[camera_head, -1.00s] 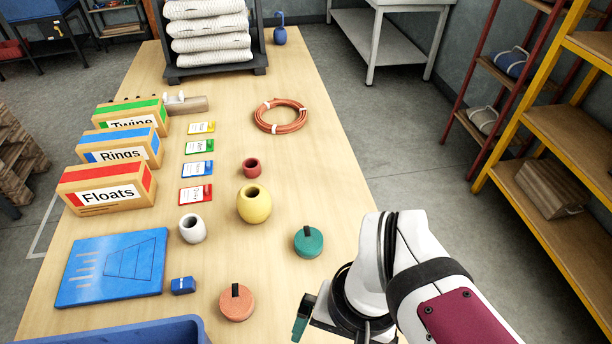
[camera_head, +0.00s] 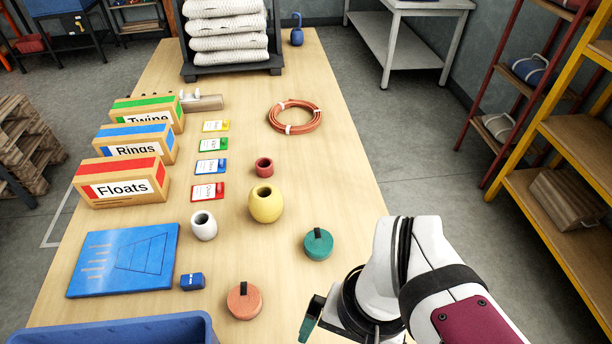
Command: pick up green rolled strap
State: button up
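The green rolled strap (camera_head: 318,246) is a flat teal-green round roll with a dark tab on top. It lies on the wooden table, near the table's right edge. My gripper (camera_head: 311,320) shows at the bottom of the view, below the green strap in the picture and apart from it. Only a dark part with a teal tip shows beside my white arm. I cannot see both fingers or whether they hold anything.
An orange roll (camera_head: 243,303) of similar shape lies to the lower left. A yellow pot-shaped float (camera_head: 266,206), a small red one (camera_head: 264,167) and a white one (camera_head: 203,226) stand nearby. A blue bin (camera_head: 120,332) is at the front left. Bare table lies around the green strap.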

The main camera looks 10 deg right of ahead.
dwell(0.3)
jog(key=w+d+f+n+g+h, duration=0.1)
jog(key=w+d+f+n+h, duration=0.3)
jog(key=w+d+n+h, duration=0.8)
jog(key=n+t, duration=0.9)
jog(key=n, duration=1)
send_over(309, 250)
jog(key=shift+h, duration=0.3)
jog(key=f, duration=0.9)
jog(key=shift+s+d+f, duration=0.1)
jog(key=shift+d+f, duration=0.1)
jog(key=shift+f, duration=0.1)
jog(key=f, duration=0.7)
jog(key=shift+a+f, duration=0.2)
jog(key=shift+f, duration=0.15)
jog(key=shift+w+d+f, duration=0.2)
jog(key=shift+w+d, duration=0.5)
jog(key=shift+d, duration=0.05)
jog(key=shift+w+d+f, duration=0.15)
jog(key=shift+w+d, duration=0.15)
jog(key=shift+d, duration=0.05)
jog(key=c, duration=1.2)
